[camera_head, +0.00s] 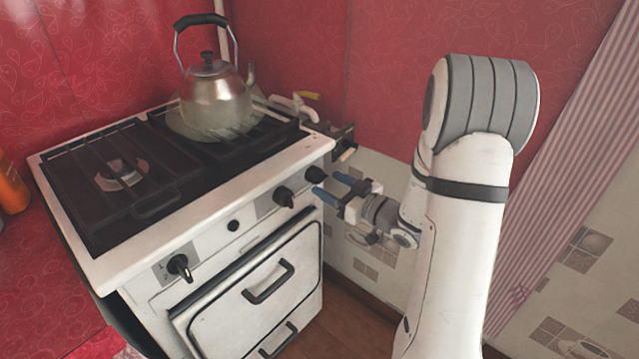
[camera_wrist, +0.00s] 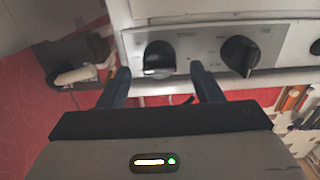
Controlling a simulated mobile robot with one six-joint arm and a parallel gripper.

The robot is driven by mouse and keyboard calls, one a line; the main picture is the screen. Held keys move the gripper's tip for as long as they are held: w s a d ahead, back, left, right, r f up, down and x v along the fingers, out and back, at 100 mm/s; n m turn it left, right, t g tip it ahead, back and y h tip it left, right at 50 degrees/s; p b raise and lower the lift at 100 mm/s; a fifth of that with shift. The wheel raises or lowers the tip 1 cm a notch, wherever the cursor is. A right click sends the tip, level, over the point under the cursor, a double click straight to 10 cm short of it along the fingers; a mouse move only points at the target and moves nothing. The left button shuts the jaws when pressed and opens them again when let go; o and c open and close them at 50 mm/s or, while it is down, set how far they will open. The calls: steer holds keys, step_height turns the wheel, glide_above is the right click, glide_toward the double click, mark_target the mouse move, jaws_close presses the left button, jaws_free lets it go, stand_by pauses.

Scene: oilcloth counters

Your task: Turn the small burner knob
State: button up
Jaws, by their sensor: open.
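The white stove's front carries black knobs. The rightmost knob (camera_head: 314,174) is nearest my gripper (camera_head: 332,185), with another knob (camera_head: 283,196) to its left and a further knob (camera_head: 179,266) at the far left. I cannot tell from labels which is the small burner knob. My gripper is open, its blue fingers pointing at the rightmost knob, apparently just short of it. In the wrist view that knob (camera_wrist: 159,57) sits ahead, between the open fingertips of my gripper (camera_wrist: 161,72). The neighbouring knob (camera_wrist: 239,55) is right of the fingers there.
A metal kettle (camera_head: 217,100) stands on the stove's back right. A small black button (camera_head: 233,225) sits between the knobs. The oven door handle (camera_head: 268,282) juts out below. A gas tap (camera_head: 345,152) lies beside the stove, near my gripper; it also shows in the wrist view (camera_wrist: 75,75).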

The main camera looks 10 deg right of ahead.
mark_target(323, 178)
steer(key=shift+x, duration=1.65)
